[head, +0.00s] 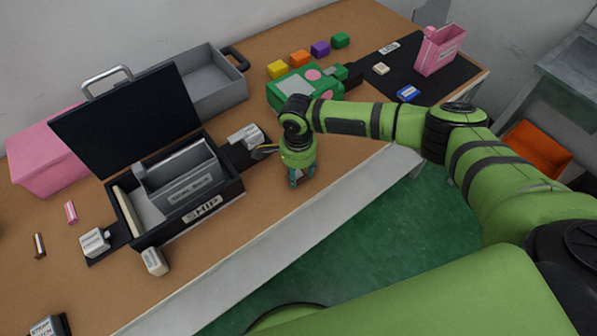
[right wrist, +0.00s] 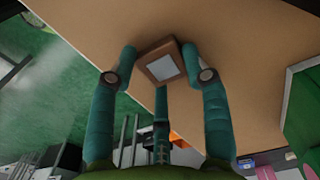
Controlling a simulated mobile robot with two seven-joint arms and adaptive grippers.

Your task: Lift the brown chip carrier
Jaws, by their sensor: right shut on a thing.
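The brown chip carrier (right wrist: 163,66) shows in the right wrist view as a small brown block with a pale square face. It sits between the teal fingertips of my right gripper (right wrist: 163,72), which is shut on it. In the head view my right gripper (head: 300,178) points down at the table's front edge, right of the black SHIP case, and the carrier is hidden. I cannot tell whether the carrier touches the table. My left gripper is not in view.
The open black SHIP case (head: 201,207) stands left of my right gripper, with a white-labelled block (head: 246,137) beside it. A green device (head: 300,86) lies behind my right arm. Several coloured blocks stand at the back. The front table edge is close.

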